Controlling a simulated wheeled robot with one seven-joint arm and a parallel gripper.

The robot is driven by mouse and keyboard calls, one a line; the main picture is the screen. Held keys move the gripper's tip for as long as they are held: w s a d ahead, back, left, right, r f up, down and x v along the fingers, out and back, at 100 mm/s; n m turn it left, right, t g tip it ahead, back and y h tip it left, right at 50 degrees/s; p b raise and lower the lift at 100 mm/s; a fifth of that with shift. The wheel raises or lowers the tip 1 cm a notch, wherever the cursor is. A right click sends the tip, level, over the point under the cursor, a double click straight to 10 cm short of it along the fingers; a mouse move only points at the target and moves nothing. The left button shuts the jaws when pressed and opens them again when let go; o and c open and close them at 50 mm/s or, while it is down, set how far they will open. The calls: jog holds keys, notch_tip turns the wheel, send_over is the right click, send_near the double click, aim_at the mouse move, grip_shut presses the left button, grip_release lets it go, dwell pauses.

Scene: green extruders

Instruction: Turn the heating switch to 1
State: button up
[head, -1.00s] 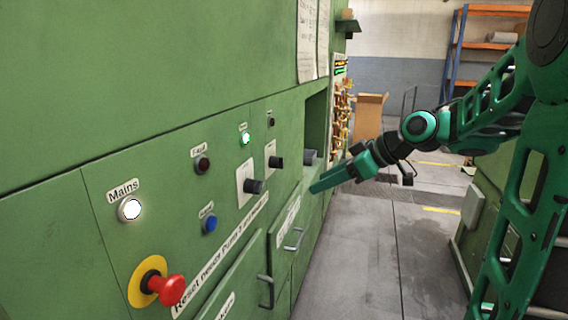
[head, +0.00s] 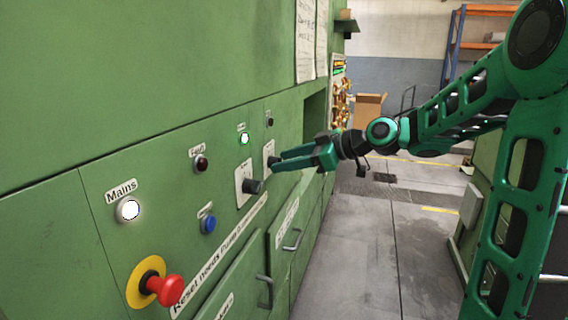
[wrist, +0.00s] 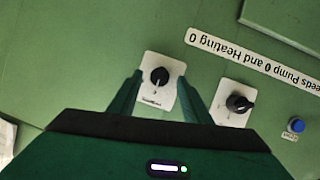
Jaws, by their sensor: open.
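Two black rotary switches on white plates sit on the green panel; their small labels are too small to read, so I cannot tell which is heating. The farther switch (head: 273,161) is partly hidden by my gripper (head: 277,163). In the wrist view this switch (wrist: 159,77) lies between my two open green fingers (wrist: 160,80), one on each side of its plate. I cannot tell whether the fingers touch it. The nearer switch (head: 252,186) is clear of my gripper and shows right of the fingers in the wrist view (wrist: 240,103).
Drawer handles (head: 293,240) stick out below. The floor to the right is open.

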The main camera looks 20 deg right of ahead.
jog(key=shift+w+a+f, duration=0.25)
jog(key=shift+w+a, duration=0.15)
jog(key=shift+a, duration=0.1)
